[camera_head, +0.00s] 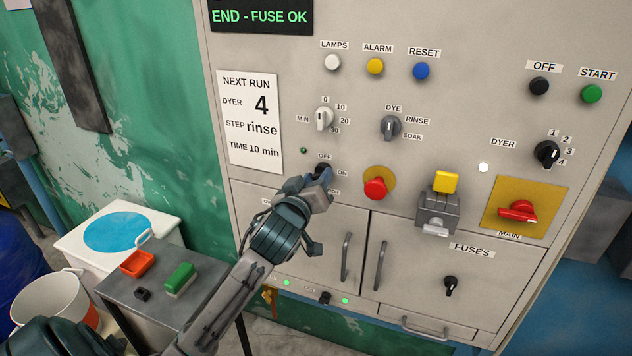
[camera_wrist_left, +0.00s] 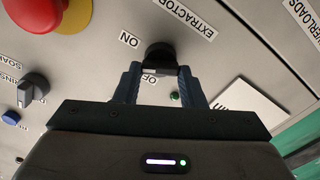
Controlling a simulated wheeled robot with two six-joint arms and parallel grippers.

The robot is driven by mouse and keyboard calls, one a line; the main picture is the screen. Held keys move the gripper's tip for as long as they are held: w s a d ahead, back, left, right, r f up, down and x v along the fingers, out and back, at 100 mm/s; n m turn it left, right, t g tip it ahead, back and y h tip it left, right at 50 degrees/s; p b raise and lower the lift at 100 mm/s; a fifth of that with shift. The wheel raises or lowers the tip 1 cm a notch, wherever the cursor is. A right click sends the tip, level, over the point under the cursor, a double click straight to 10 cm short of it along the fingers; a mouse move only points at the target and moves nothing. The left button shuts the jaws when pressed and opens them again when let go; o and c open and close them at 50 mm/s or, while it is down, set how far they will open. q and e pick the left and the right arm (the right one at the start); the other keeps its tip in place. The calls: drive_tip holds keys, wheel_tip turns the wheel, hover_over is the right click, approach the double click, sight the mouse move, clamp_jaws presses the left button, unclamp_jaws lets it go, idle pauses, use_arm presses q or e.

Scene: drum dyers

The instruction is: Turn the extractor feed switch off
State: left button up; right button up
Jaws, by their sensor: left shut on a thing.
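The extractor switch is a black rotary knob (camera_head: 321,169) low on the left of the grey panel, with OFF printed above it and ON to its right. My left gripper (camera_head: 318,180) reaches it from below and is shut on it. In the left wrist view the knob (camera_wrist_left: 160,56) sits between the two fingers (camera_wrist_left: 160,78), beside the labels ON, OFF and EXTRACTOR. The fingers partly hide the knob, and I cannot tell for sure which way its pointer faces. My right gripper is not in view.
A red mushroom button (camera_head: 375,188) is close right of my gripper. Above are a white-pointer timer knob (camera_head: 323,119) and the DYE knob (camera_head: 390,127). Cabinet door handles (camera_head: 346,258) stick out below.

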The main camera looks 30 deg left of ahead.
use_arm(q)
drive_tip(key=n+b, duration=0.1)
drive_tip(key=n, duration=0.5)
drive_tip(key=shift+a+f+b, duration=0.1)
drive_tip(key=shift+f+b, duration=0.05)
drive_tip(key=shift+b, duration=0.2)
drive_tip(key=n+b, duration=0.1)
drive_tip(key=n, duration=0.5)
drive_tip(key=shift+b, duration=0.4)
drive_tip(key=shift+n, duration=0.3)
drive_tip(key=o, duration=1)
